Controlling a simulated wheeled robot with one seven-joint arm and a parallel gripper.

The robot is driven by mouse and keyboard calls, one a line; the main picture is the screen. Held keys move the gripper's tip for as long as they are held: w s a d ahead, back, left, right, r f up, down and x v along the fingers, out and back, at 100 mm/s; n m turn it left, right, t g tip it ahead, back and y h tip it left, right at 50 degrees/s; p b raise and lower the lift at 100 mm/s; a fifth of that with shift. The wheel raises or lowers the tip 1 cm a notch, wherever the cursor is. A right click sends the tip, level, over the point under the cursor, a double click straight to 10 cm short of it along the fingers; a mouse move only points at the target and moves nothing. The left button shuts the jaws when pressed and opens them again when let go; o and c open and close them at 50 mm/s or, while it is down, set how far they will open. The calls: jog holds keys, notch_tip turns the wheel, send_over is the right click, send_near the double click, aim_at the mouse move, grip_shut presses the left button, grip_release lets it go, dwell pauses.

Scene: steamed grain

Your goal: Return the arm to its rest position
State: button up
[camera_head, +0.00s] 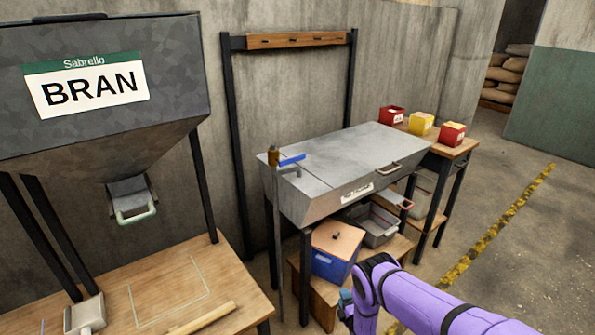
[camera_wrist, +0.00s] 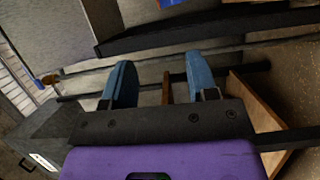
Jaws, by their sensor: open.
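My purple arm reaches in from the lower right in the head view. Its end is low, in front of the grey metal bin (camera_head: 345,170) and the shelf under it. In the head view only a bit of my gripper shows, near the bottom edge, and its fingers are mostly hidden. In the wrist view my gripper (camera_wrist: 160,85) has two blue fingers set well apart. It is open, with nothing held between them. Behind the fingers are dark bars and a brown board (camera_wrist: 258,115).
A blue box (camera_head: 332,262) with a brown lid and a grey tray (camera_head: 378,228) sit under the metal bin. A wooden table (camera_head: 165,285) is at the left below the BRAN hopper (camera_head: 110,85). Open floor (camera_head: 480,215) lies at the right.

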jog(key=w+r+m+g+h, duration=0.1)
jog(key=w+r+m, duration=0.1)
jog(key=w+r, duration=0.55)
jog(key=w+r+m+h, duration=0.15)
jog(key=w+r, duration=0.25)
jog(key=r, duration=0.7)
jog(key=w+r+m+g, duration=0.1)
jog(key=w+r+m, duration=0.1)
jog(key=w+r, duration=0.55)
jog(key=s+d+r+m+g+h, duration=0.1)
jog(key=s+d+r+m, duration=0.1)
jog(key=r, duration=0.9)
jog(key=s+d+r+m+g, duration=0.1)
jog(key=d+r+m, duration=0.1)
jog(key=r, duration=0.9)
jog(key=s+d+r+m+g+h, duration=0.1)
jog(key=s+r+m, duration=0.1)
jog(key=r, duration=0.9)
jog(key=s+d+r+m+g, duration=0.2)
jog(key=s+r, duration=0.8)
jog(key=s, duration=0.2)
jog(key=s+d+r+m+g, duration=0.1)
jog(key=s+d+r+m, duration=0.2)
jog(key=s+r, duration=0.8)
jog(key=s+d+m+g, duration=0.2)
jog(key=s+m+g, duration=0.1)
jog(key=s, duration=2.9)
jog(key=shift+s+r+m+g, duration=0.35)
jog(key=shift+r+m+g, duration=0.05)
jog(key=shift+m, duration=0.15)
